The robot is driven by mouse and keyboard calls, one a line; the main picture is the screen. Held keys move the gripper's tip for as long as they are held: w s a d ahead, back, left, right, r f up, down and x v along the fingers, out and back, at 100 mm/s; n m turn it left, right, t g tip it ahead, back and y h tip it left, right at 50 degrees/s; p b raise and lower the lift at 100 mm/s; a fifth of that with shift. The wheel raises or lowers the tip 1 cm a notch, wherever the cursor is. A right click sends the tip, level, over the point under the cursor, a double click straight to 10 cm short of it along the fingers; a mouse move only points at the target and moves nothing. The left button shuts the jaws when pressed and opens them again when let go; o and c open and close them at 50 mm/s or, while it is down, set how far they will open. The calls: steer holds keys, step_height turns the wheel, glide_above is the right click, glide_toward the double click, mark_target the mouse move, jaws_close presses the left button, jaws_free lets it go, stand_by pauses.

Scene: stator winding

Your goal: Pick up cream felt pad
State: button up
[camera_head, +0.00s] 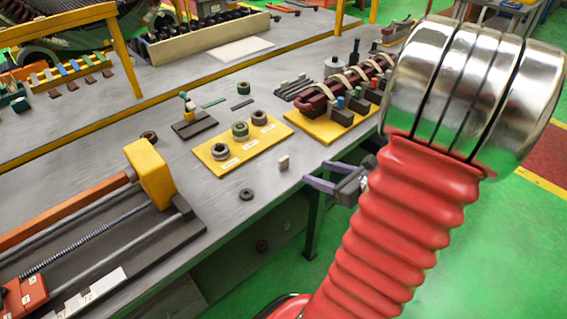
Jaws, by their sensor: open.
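A small cream pad (283,162) stands near the front edge of the grey workbench (255,181), right of a yellow board with ring-shaped parts. It looks like a little upright block; its felt texture is too small to tell. My gripper (314,172) is just right of the pad in the picture, at the bench's front edge. Its two purple-grey fingers are spread apart, point left and have nothing between them. The pad shows whole, apart from the fingers.
The yellow board (218,166) holds several rings. Another yellow tray (318,129) carries a dark red coil part and coloured blocks. A loose ring (246,194) lies near the front edge. A winding machine with a yellow block (150,174) fills the left. Green floor is open at right.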

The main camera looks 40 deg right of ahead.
steer(key=shift+w, duration=0.1)
glide_toward(285, 161)
steer(key=shift+x, duration=1.45)
steer(key=shift+f, duration=0.1)
steer(key=shift+x, duration=2.6)
steer(key=shift+c, duration=0.5)
steer(key=c, duration=1.1)
step_height(285, 161, up, 10)
